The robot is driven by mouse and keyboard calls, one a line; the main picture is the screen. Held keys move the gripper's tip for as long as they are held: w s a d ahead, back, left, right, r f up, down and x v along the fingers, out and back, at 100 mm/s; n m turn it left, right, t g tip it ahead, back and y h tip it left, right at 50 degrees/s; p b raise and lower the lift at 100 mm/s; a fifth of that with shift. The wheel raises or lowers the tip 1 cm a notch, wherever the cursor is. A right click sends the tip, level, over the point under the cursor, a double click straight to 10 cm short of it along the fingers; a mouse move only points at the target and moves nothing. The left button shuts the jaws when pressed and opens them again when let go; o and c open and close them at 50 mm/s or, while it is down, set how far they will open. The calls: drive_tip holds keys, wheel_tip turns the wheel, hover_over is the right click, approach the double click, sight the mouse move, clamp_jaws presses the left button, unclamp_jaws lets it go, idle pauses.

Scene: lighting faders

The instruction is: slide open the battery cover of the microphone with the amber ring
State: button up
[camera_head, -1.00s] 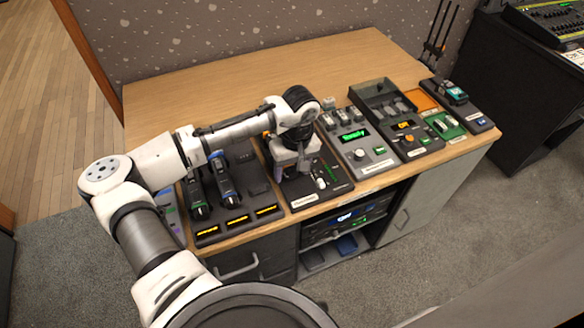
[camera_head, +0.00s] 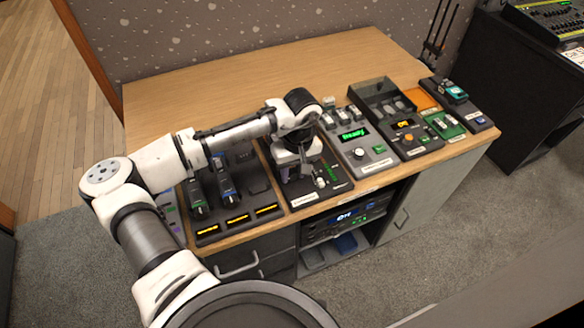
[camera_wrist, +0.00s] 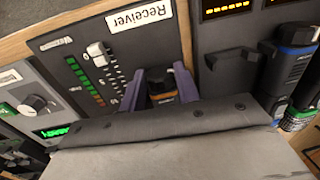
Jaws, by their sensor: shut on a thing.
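The microphone with the amber ring (camera_wrist: 163,98) shows in the wrist view as a dark body with a small amber mark, on the receiver panel (camera_wrist: 135,45). My gripper (camera_wrist: 158,82) has its purple fingers on either side of it and is shut on it. My palm covers the rest of the microphone, so I cannot see its battery cover or how far it is open. In the head view my gripper (camera_head: 296,170) is low over the receiver unit (camera_head: 308,200), and it hides the microphone there.
Two other dark microphones, one with a blue ring (camera_head: 226,185) and one with a green ring (camera_head: 200,208), lie left in a dock with amber displays (camera_head: 237,219). A fader (camera_wrist: 98,53) sits beside my gripper. The back of the table (camera_head: 210,90) is clear.

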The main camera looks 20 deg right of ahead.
drive_tip(key=shift+s+d+p, duration=0.1)
drive_tip(key=shift+s+p, duration=0.75)
drive_tip(key=shift+s, duration=1.5)
drive_tip(key=o, duration=1)
drive_tip(key=r, duration=0.4)
drive_tip(key=r+b, duration=0.1)
drive_tip(key=r, duration=0.4)
drive_tip(key=d+r, duration=0.1)
drive_tip(key=r, duration=0.3)
drive_tip(key=shift+d+r+b, duration=0.1)
drive_tip(key=shift+r+b, duration=0.2)
drive_tip(key=shift+r, duration=0.1)
